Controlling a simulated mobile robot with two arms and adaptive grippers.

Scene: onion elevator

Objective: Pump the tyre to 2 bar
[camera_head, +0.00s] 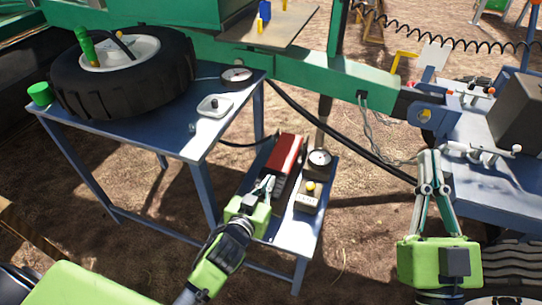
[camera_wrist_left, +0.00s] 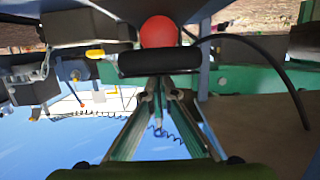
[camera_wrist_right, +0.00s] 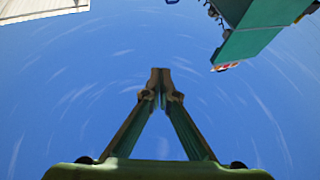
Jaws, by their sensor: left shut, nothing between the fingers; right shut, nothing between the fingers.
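The black tyre (camera_head: 168,72) with its pale rim (camera_head: 138,52) lies flat on the blue table (camera_head: 180,138). A round gauge (camera_head: 237,75) and a white dish-like piece (camera_head: 215,106) sit on the table's right part. A red tank (camera_head: 287,150) stands on a low blue stand (camera_head: 322,222), beside a second gauge (camera_head: 319,158) and a small box with a yellow button (camera_head: 310,188). My left gripper (camera_head: 268,186) is shut and empty at the tank's near end; a red round end (camera_wrist_left: 158,32) shows beyond its fingertips (camera_wrist_left: 160,88). My right gripper (camera_head: 430,155) is shut and empty, pointing up at right.
A green upright handle (camera_head: 85,46) rises at the tyre and a green cylinder (camera_head: 39,93) stands at the table's left corner. A black hose (camera_head: 350,145) crosses the middle. A blue bench (camera_head: 490,185) with a dark box (camera_head: 520,112) is at the right. Bare ground lies between.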

